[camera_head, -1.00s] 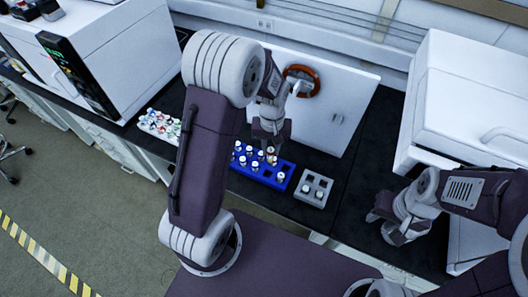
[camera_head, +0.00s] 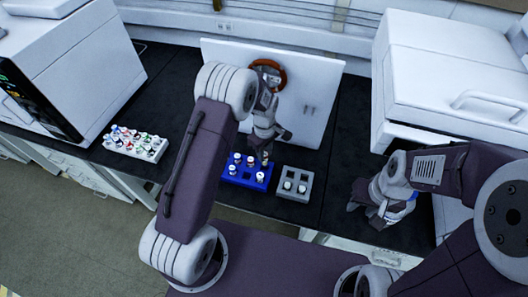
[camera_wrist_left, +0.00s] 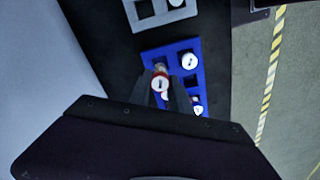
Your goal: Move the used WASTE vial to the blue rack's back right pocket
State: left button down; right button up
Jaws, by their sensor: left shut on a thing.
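A small vial with a whitish cap and a reddish-orange band (camera_wrist_left: 160,80) is between the fingers of my left gripper (camera_wrist_left: 166,97); its label is unreadable. In the head view my left gripper (camera_head: 265,153) is shut on this vial, over the back right part of the blue rack (camera_head: 246,182). The wrist view shows the vial overlapping the blue rack (camera_wrist_left: 175,49) near its back right corner; I cannot tell whether it touches the rack. A white-capped vial (camera_wrist_left: 190,61) sits in the front right pocket. My right gripper (camera_head: 362,213) hangs apart at the right, its jaw gap unclear.
A grey rack (camera_head: 292,171) with two vials in front stands right of the blue rack. A white rack (camera_head: 152,153) with several vials is at left. A white panel (camera_head: 312,90) stands behind. The black bench between the grey rack and my right gripper is clear.

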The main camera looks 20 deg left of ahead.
pick_arm(q)
notch_tip(320, 180, down, 3)
jog(key=shift+a+r+b, duration=0.1)
jog(key=shift+r+b, duration=0.05)
jog(key=shift+b, duration=0.65)
jog(key=shift+r, duration=0.1)
jog(key=shift+p, duration=0.35)
jog(key=shift+f+b, duration=0.75)
jog(key=shift+f, duration=0.4)
jog(key=shift+f, duration=0.1)
jog(key=shift+f+b, duration=0.3)
jog(key=shift+f, duration=0.1)
